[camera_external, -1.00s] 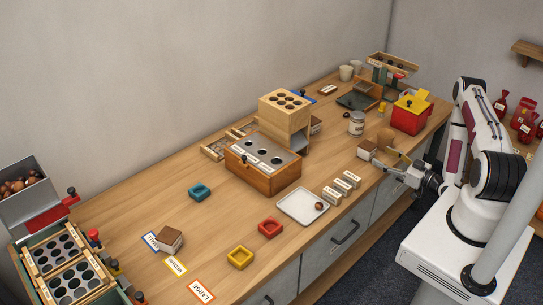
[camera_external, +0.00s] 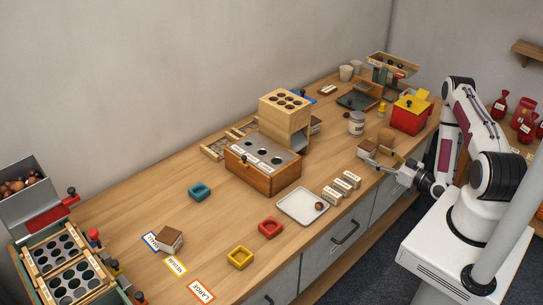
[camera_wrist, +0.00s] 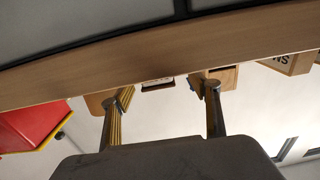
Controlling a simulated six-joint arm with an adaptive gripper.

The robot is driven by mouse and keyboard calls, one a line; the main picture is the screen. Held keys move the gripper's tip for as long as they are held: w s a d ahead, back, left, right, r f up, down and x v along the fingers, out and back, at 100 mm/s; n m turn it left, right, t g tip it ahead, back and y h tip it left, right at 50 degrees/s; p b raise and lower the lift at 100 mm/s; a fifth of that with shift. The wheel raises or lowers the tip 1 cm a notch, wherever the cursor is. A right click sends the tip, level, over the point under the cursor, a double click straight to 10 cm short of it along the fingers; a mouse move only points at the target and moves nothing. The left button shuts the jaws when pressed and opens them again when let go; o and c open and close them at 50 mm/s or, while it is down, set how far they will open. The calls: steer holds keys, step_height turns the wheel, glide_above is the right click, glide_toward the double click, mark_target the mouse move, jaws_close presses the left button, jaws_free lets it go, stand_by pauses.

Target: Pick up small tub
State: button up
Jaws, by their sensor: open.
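Three small square open tubs sit on the bench in the external view: a teal tub (camera_external: 199,191), a red tub (camera_external: 270,228) and a yellow tub (camera_external: 240,257). I cannot tell by sight which is the small tub. My gripper (camera_external: 374,162) is open and empty, at the bench's front edge on the right, far from all three tubs. In the wrist view the two fingers of my gripper (camera_wrist: 165,92) are spread apart with nothing held. No teal or yellow tub shows there.
A small wooden block (camera_external: 367,148) stands by my gripper. A white tray (camera_external: 303,207) holds a chestnut. Size cards, including the large card (camera_external: 201,290), lie at the front left. A wooden sorter box (camera_external: 262,176) stands mid-bench. A red bin (camera_external: 411,117) is at the right.

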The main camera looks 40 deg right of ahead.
mark_target(374, 151)
steer(key=shift+w, duration=0.3)
steer(key=shift+w+d+r, duration=0.15)
steer(key=shift+w+r, duration=0.05)
steer(key=shift+w, duration=0.55)
steer(key=shift+w+d+r, duration=0.15)
steer(key=shift+w+r, duration=0.05)
steer(key=shift+w, duration=0.5)
steer(key=shift+w+f, duration=0.1)
steer(key=shift+w, duration=0.9)
steer(key=c, duration=1.3)
